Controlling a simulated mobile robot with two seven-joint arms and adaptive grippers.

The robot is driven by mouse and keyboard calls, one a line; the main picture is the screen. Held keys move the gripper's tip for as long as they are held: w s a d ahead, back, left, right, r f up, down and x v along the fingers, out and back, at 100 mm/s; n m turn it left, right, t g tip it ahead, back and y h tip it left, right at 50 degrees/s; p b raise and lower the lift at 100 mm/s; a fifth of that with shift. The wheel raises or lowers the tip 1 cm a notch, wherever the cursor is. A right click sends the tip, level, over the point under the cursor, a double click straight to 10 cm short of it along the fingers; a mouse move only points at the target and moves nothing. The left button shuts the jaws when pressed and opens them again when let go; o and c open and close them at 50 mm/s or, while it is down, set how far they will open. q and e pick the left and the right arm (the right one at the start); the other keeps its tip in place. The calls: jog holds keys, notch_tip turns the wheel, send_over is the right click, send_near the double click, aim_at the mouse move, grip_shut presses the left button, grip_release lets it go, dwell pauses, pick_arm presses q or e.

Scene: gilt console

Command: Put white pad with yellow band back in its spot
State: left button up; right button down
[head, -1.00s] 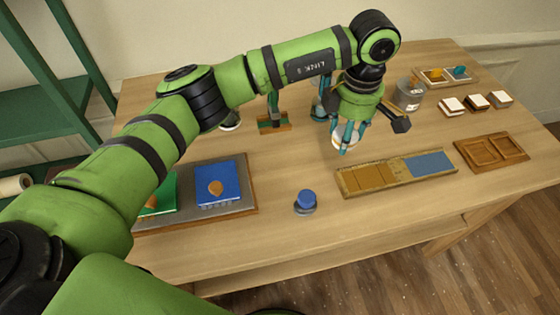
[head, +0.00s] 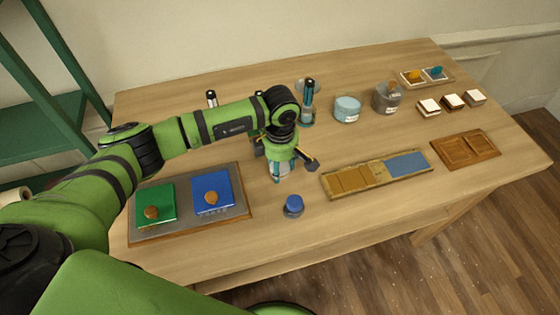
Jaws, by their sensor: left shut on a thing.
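My left gripper (head: 281,175) is shut on a small whitish thing, low over the middle of the table, left of the long tray and behind the blue-topped round piece. The fingers hide most of what it holds, and I cannot make out a yellow band on it. I cannot tell whether it touches the table. The long tray (head: 378,174) has yellowish-brown sections and a blue section at its right end. My right gripper is not in view.
A grey board (head: 240,203) holds a green and a blue block at the left. The blue-topped piece (head: 293,206) stands near the front. A pale blue jar (head: 347,109), a grey jar (head: 387,97), several white-topped blocks (head: 453,101) and a brown wooden tray (head: 465,150) are further right.

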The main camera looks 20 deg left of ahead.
pick_arm(q)
jog(key=shift+f, duration=0.1)
jog(key=shift+f, duration=0.15)
jog(key=o, duration=0.8)
jog(key=shift+b, duration=0.3)
jog(key=o, duration=0.3)
